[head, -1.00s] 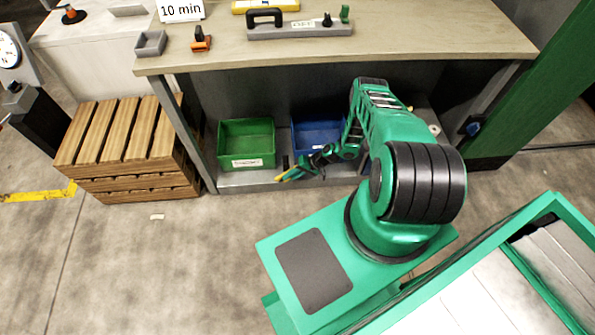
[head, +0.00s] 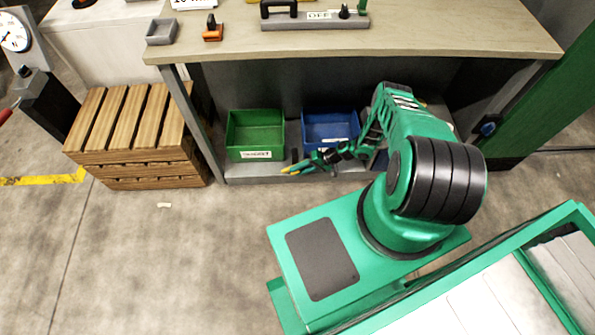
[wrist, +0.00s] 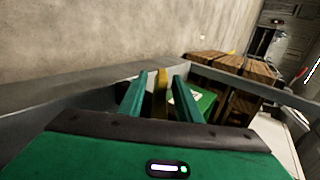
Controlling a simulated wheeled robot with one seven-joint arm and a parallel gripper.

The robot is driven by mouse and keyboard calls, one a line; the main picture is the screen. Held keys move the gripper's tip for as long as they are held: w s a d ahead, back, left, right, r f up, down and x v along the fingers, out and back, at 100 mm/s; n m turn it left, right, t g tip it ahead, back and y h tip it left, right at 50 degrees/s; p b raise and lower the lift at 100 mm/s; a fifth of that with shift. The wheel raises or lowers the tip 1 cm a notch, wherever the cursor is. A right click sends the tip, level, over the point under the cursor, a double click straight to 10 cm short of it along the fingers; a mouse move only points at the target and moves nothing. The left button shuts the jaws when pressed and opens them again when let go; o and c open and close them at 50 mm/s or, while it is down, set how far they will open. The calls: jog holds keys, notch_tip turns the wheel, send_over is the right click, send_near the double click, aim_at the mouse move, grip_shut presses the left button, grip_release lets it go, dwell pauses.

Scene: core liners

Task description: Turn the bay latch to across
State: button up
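My gripper (head: 304,165) is low at the front of the bench's lower shelf, between the green bin and the blue bin. In the wrist view its two green fingers (wrist: 159,79) stand apart, with an upright yellow bar (wrist: 161,95) between them. Narrow gaps seem to show on both sides of the bar. Yellow also shows at the gripper's tip (head: 290,169) in the head view. The bar may be the bay latch's handle, but I cannot tell for sure. Its pivot and its turn are hidden or too small to read.
The green bin (head: 232,134) and the blue bin (head: 312,123) stand on the lower shelf, under the bench top (head: 420,42). A slatted wooden crate (head: 135,158) stands left of the bench. Open floor (head: 170,250) lies in front.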

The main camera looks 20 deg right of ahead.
jog(key=v, duration=1)
jog(key=shift+d+r, duration=0.25)
jog(key=shift+d, duration=0.05)
jog(key=shift+s, duration=0.1)
